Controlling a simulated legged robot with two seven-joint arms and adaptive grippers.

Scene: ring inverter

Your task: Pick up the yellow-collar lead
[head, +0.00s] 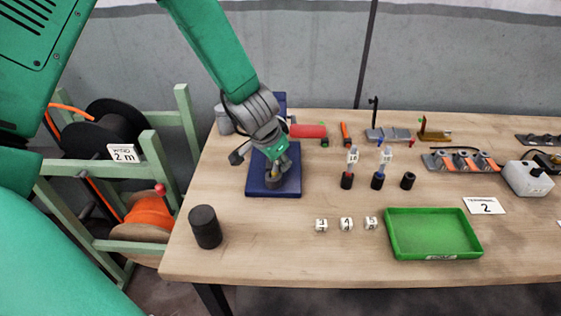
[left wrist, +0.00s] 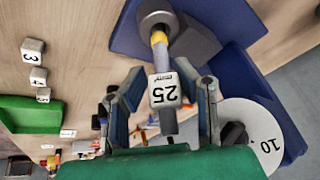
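The yellow-collar lead (left wrist: 158,38) stands in a round grey holder (left wrist: 188,40) on a blue base (head: 262,190). Its white tag reading 25 (left wrist: 164,90) faces the left wrist camera. In the head view, the lead's lower end and the holder show just below my left gripper (head: 278,152). In the left wrist view, that gripper's two fingers (left wrist: 162,82) are apart, one on each side of the tagged lead, with a small gap visible. My right gripper is in neither view.
Two other leads, with a red collar (head: 348,172) and a blue collar (head: 378,173), stand in black holders beside an empty black holder (head: 408,181). A green tray (head: 392,243), number cubes (head: 346,224) and a black cylinder (head: 205,227) stand nearer the front edge.

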